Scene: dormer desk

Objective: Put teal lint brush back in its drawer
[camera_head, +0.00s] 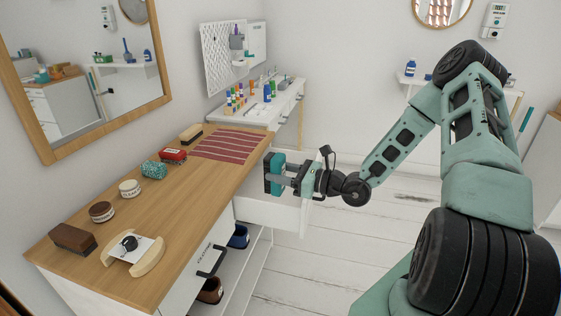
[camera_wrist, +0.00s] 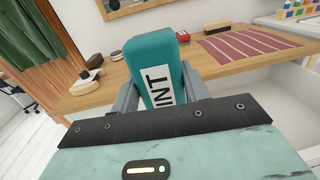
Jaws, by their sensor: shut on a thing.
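The teal lint brush (camera_head: 275,172) is held in my gripper (camera_head: 285,178), above the open drawer at the right side of the wooden-topped desk. In the wrist view the lint brush (camera_wrist: 158,65) stands between the two grey fingers and shows a white label with "INT" readable. My gripper (camera_wrist: 160,95) is shut on it. The open white drawer (camera_head: 268,213) sticks out from the desk below my gripper. The drawer's inside is mostly hidden by its front, my gripper and the brush.
The wooden desktop (camera_head: 170,211) holds a dark brown brush (camera_head: 73,238), round tins, a teal speckled item (camera_head: 154,169), a red item (camera_head: 173,155) and a striped red mat (camera_head: 228,145). A lower drawer front with a black handle (camera_head: 211,260) is shut. Shoes stand on a shelf below.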

